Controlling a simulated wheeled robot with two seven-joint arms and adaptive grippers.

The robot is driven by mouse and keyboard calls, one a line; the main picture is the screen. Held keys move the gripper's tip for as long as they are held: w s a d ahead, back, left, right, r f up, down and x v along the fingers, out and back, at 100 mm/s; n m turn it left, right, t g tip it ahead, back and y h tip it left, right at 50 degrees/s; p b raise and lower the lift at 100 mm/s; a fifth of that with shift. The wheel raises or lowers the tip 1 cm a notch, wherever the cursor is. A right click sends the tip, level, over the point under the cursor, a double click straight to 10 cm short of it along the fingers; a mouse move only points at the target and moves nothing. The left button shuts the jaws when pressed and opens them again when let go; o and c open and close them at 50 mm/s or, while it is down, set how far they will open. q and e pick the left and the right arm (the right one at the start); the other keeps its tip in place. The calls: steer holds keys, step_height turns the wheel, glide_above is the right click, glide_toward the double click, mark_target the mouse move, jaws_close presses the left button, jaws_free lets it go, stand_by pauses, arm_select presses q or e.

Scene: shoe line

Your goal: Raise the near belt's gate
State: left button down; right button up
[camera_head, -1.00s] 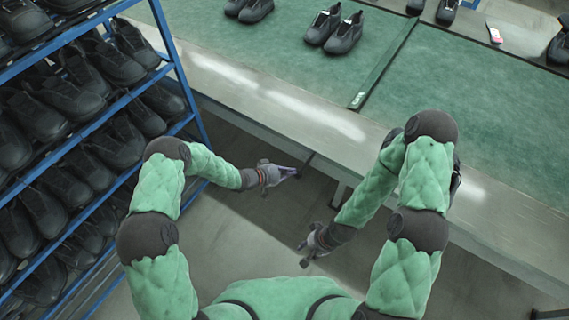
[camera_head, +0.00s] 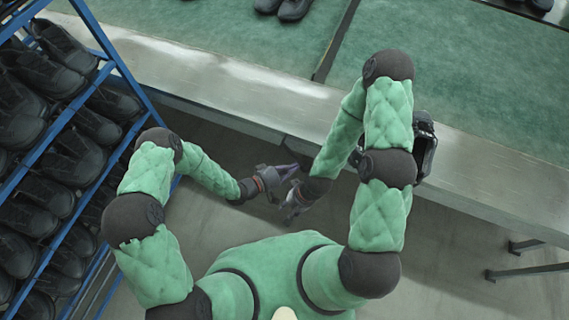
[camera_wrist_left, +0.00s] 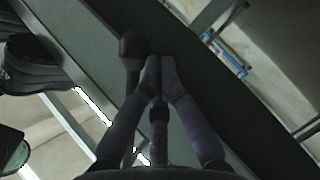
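The near green belt (camera_head: 220,38) lies behind a broad metal edge (camera_head: 225,75). A dark narrow bar (camera_head: 335,42) crosses it; I cannot tell whether this is the gate. In the left wrist view, a dark knob on a short stem (camera_wrist_left: 132,46) stands just left of my left fingertips (camera_wrist_left: 160,62). The fingertips are nearly together, with nothing visible held between them. In the head view my left gripper (camera_head: 289,171) is below the belt's front edge. My right gripper (camera_head: 290,208) is just below it, its fingers too small to judge.
A blue rack (camera_head: 110,45) full of black shoes stands at the left. Black shoes (camera_head: 285,8) lie on the belt at the top. A dark object (camera_head: 425,145) is partly behind my right arm at the belt edge.

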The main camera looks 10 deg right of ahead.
arm_select(q)
steer(key=shift+s+d+r, duration=0.25)
steer(key=shift+s+d, duration=0.05)
steer(key=shift+d, duration=0.15)
steer(key=shift+s+d+r, duration=0.2)
steer(key=shift+s+d, duration=0.05)
steer(key=shift+d, duration=0.15)
arm_select(e)
steer(key=shift+s+d+r, duration=0.1)
steer(key=shift+d+r, duration=0.15)
arm_select(q)
steer(key=shift+a, duration=0.1)
arm_select(e)
steer(key=shift+a+f, duration=0.1)
